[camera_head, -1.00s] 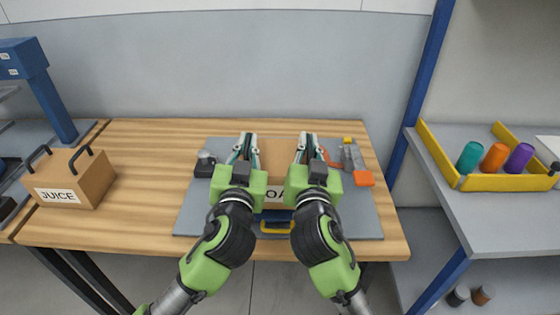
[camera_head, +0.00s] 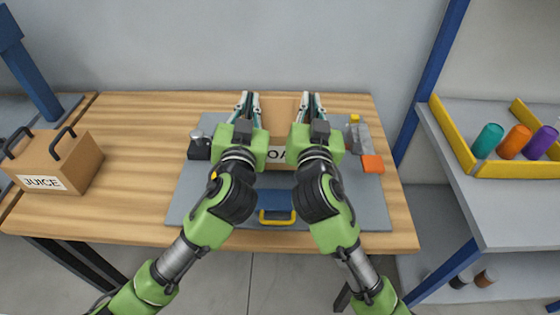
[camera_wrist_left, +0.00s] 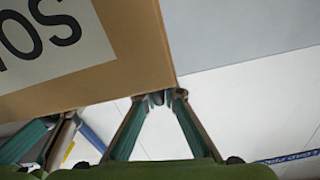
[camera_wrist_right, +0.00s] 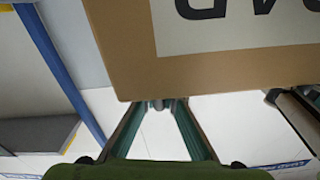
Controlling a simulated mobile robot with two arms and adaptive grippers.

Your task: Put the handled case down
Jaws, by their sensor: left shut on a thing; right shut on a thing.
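The handled case, a brown cardboard box (camera_head: 284,107) with a white label, is between my two grippers over the grey mat (camera_head: 200,210). Only a few label letters show. My left gripper (camera_head: 247,97) is shut at its left side and my right gripper (camera_head: 312,98) at its right side. In the left wrist view the box (camera_wrist_left: 130,45) fills the upper left, and the fingers close on a small dark part at its edge. The right wrist view shows the box (camera_wrist_right: 125,60) above the closed fingers (camera_wrist_right: 157,103). Whether its bottom touches the mat is hidden.
A blue item with a yellow handle (camera_head: 275,215) lies at the mat's front. Grey-black items (camera_head: 200,147) are left, an orange block (camera_head: 372,164) right. A JUICE box (camera_head: 60,165) stands on the table's left, with bare wood between. A yellow-edged tray (camera_head: 455,135) holds several cylinders.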

